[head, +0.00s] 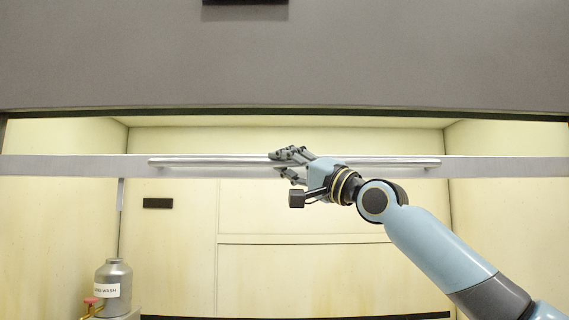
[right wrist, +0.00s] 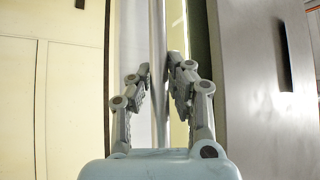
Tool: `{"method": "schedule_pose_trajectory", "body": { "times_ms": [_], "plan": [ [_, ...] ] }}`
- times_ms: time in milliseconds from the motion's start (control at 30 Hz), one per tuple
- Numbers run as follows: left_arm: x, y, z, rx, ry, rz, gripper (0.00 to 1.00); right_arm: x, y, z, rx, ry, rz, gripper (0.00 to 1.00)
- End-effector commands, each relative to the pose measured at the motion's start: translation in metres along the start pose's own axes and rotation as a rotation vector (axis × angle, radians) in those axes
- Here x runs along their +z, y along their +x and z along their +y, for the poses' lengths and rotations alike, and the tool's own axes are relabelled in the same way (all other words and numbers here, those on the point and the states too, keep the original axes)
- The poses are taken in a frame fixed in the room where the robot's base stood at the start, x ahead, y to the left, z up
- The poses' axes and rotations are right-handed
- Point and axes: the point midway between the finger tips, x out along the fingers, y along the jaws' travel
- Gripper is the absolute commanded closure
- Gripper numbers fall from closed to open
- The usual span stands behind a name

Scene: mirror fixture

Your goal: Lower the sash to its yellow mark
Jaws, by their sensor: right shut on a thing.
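The sash's pale grey rail (head: 60,166) runs level across the whole head view, below the dark header. A long silver handle bar (head: 400,162) is fixed along its front. My right gripper (head: 279,162) is shut on the handle bar near its middle, with the arm coming from the lower right. In the right wrist view, the handle bar (right wrist: 158,35) runs up between the two fingers of the right gripper (right wrist: 161,72). I cannot make out a yellow mark in either view. My left gripper is not in view.
A grey header panel (head: 420,60) spans the top. Behind the sash is a cream-walled enclosure (head: 320,275). A grey bottle with a white label (head: 113,275) stands at lower left, beside a small red knob (head: 90,300). A dark slot (head: 157,203) marks the back wall.

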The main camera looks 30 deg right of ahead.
Motion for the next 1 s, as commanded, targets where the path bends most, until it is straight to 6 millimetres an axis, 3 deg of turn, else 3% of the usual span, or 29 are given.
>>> {"method": "schedule_pose_trajectory", "body": {
  "times_ms": [233,567,933,967,1000],
  "plan": [
    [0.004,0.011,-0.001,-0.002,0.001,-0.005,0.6,0.007,-0.007,0.016,0.008,-0.001,-0.002,1.0],
    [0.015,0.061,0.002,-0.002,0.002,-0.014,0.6,0.035,-0.035,0.077,0.012,-0.001,-0.003,1.0],
    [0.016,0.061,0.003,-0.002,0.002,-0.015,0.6,0.035,-0.035,0.075,0.002,-0.005,0.001,1.0],
    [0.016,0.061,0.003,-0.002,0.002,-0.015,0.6,0.035,-0.035,0.075,0.002,-0.005,0.001,0.81],
    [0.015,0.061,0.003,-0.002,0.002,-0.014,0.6,0.035,-0.035,0.075,0.002,-0.005,0.001,0.76]
  ]
}}
